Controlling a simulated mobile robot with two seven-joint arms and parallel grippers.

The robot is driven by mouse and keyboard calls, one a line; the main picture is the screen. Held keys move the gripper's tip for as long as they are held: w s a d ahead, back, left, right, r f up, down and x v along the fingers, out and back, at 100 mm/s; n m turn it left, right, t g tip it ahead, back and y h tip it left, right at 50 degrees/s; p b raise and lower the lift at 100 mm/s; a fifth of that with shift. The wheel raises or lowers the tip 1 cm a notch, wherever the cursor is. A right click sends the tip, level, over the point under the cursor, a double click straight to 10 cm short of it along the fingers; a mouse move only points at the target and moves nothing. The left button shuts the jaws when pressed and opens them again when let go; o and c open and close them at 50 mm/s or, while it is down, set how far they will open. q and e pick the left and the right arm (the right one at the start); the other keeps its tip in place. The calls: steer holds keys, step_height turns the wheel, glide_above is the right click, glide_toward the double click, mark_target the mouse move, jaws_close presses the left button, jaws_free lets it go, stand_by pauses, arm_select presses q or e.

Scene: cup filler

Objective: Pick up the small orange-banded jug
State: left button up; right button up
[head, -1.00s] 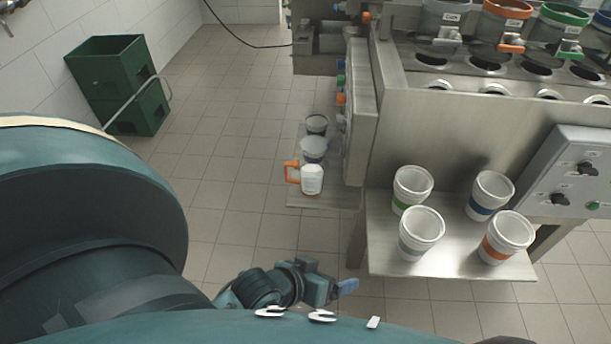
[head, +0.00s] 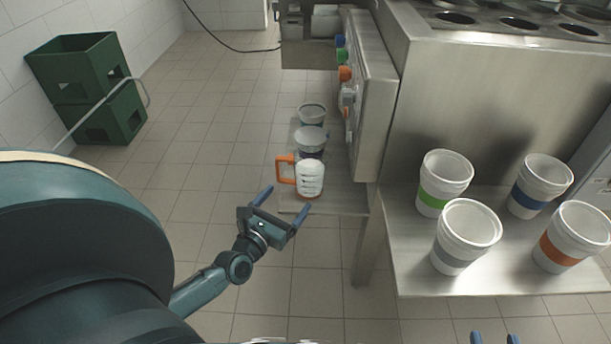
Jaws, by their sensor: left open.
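A small white jug (head: 311,180) with an orange handle on its left side stands upright at the near end of the low side shelf. Dark markings show on its wall, and a little orange shows near its base. My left gripper (head: 284,206) is open and empty, with its blue fingers spread, just left of and nearer than the jug. It looks apart from the jug, with the fingers pointing toward the shelf. My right gripper (head: 494,338) shows only as two blue fingertips at the bottom edge, spread apart with nothing seen between them.
Two more containers (head: 310,139) stand behind the jug. The steel machine (head: 460,90) rises to the right of the shelf. Several white cups with coloured bands stand on a steel shelf (head: 390,240) at right. Green crates (head: 95,120) are at left. Open tiled floor lies between.

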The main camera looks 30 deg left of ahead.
mark_target(302, 179)
arm_select(q)
steer(key=w, duration=0.5)
steer(key=w+b, duration=0.1)
steer(key=w, duration=0.1)
steer(key=shift+w+a, duration=0.25)
steer(key=w, duration=0.2)
steer(key=w+b, duration=0.1)
steer(key=w, duration=0.1)
steer(key=shift+a, duration=0.3)
steer(key=shift+w+r, duration=0.1)
steer(key=shift+w, duration=0.5)
arm_select(e)
steer(key=shift+w+a+r+n+t+y, duration=0.1)
steer(key=shift+a+r+n+t+y, duration=0.2)
steer(key=shift+n+t+y, duration=0.35)
arm_select(q)
steer(key=shift+c, duration=0.5)
arm_select(e)
steer(key=shift+f, duration=0.1)
